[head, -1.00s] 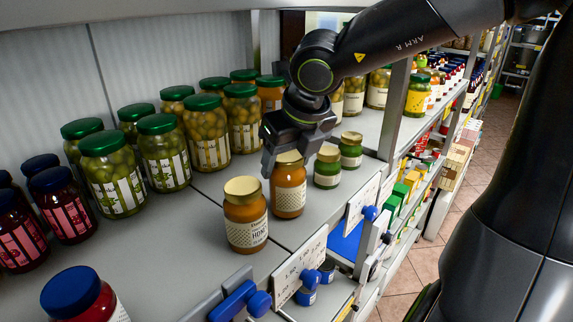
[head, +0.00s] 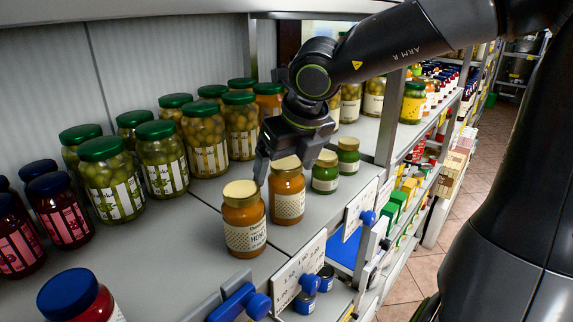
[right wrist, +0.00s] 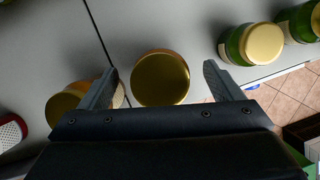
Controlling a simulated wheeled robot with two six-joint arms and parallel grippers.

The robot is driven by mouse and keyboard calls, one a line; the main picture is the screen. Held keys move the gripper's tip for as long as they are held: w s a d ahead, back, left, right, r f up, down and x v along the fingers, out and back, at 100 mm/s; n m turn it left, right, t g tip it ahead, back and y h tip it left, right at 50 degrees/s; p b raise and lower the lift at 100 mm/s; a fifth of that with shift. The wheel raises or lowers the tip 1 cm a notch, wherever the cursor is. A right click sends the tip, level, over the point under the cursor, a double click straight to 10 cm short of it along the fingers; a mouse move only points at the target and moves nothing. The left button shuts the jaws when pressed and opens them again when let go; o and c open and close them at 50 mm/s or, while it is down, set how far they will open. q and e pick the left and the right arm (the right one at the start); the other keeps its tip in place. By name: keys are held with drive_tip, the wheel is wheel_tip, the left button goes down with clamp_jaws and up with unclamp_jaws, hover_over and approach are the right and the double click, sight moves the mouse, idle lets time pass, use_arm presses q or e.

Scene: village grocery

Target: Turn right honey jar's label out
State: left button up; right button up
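The right honey jar (head: 287,192), orange with a gold lid, stands upright on the shelf. A pale patterned part of its label shows; no label text is readable. The left honey jar (head: 244,222) stands beside it with the word "HONEY" partly visible. My right gripper (head: 289,160) is open at the right jar's lid, fingers pointing down. In the right wrist view the right jar's gold lid (right wrist: 160,78) lies between and beyond the spread fingertips, with gaps at both sides. The left jar's lid (right wrist: 66,104) is partly behind one finger. My left gripper is not in view.
Tall olive jars (head: 205,140) line up behind and left. Price tags (head: 299,270) and blue clips edge the shelf front. Bare shelf (head: 165,255) lies left of the honey jars.

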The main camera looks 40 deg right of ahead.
drive_tip(key=shift+f, duration=0.1)
drive_tip(key=b+v, duration=0.1)
drive_tip(key=v, duration=0.3)
drive_tip(key=shift+r, duration=0.3)
drive_tip(key=s+a+b, duration=0.2)
drive_tip(key=s+b, duration=0.5)
drive_tip(key=s, duration=0.5)
drive_tip(key=shift+r, duration=0.2)
drive_tip(key=shift+a, duration=0.1)
